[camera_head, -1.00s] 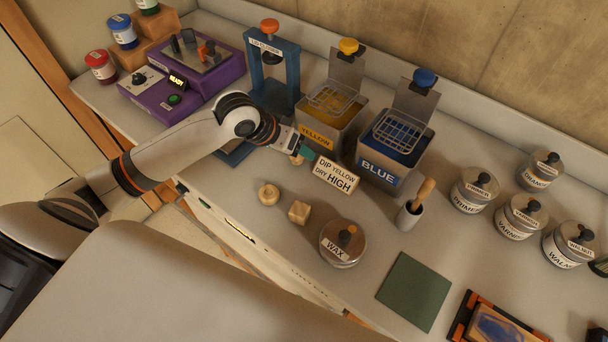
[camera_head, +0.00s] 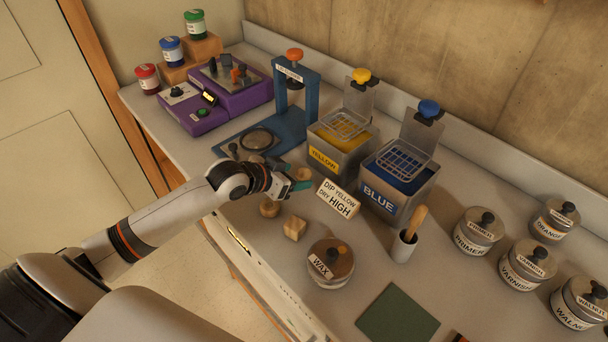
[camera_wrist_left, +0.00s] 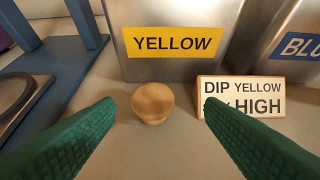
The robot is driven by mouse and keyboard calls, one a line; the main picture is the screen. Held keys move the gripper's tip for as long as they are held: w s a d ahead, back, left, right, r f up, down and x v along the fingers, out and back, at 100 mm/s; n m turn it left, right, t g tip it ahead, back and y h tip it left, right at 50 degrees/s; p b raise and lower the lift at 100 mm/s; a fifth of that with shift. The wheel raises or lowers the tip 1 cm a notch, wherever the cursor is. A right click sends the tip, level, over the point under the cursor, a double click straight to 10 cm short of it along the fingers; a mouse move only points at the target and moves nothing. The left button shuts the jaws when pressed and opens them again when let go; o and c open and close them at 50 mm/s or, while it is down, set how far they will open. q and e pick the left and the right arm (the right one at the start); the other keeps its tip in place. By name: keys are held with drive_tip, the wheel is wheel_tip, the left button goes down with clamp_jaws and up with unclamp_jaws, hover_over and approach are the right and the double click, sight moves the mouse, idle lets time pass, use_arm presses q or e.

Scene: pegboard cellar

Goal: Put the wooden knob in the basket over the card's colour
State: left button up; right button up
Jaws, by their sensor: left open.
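The wooden knob (camera_wrist_left: 153,102), pale and round-topped, stands on the bench in front of the yellow tank (camera_wrist_left: 175,65). My left gripper (camera_head: 298,182) is open, its green fingers either side of the knob in the wrist view, apparently short of it. In the head view the gripper mostly hides this knob. The card (camera_head: 340,198) beside it reads "DIP YELLOW DRY HIGH". A wire basket (camera_head: 345,124) hangs over the yellow tank. Another wire basket (camera_head: 404,160) sits over the blue tank (camera_head: 388,200). My right gripper is not in view.
A round wooden piece (camera_head: 269,208) and a wooden cube (camera_head: 294,227) lie near the front edge, by the wax tin (camera_head: 331,262). A blue press (camera_head: 296,95) stands left of the yellow tank.

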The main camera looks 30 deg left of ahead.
sight(303, 173)
use_arm(q)
drive_tip(key=x, duration=0.3)
drive_tip(key=p+x, duration=0.1)
drive_tip(key=x, duration=0.1)
drive_tip(key=shift+w+a, duration=0.25)
drive_tip(key=shift+w, duration=0.05)
drive_tip(key=c, duration=1.1)
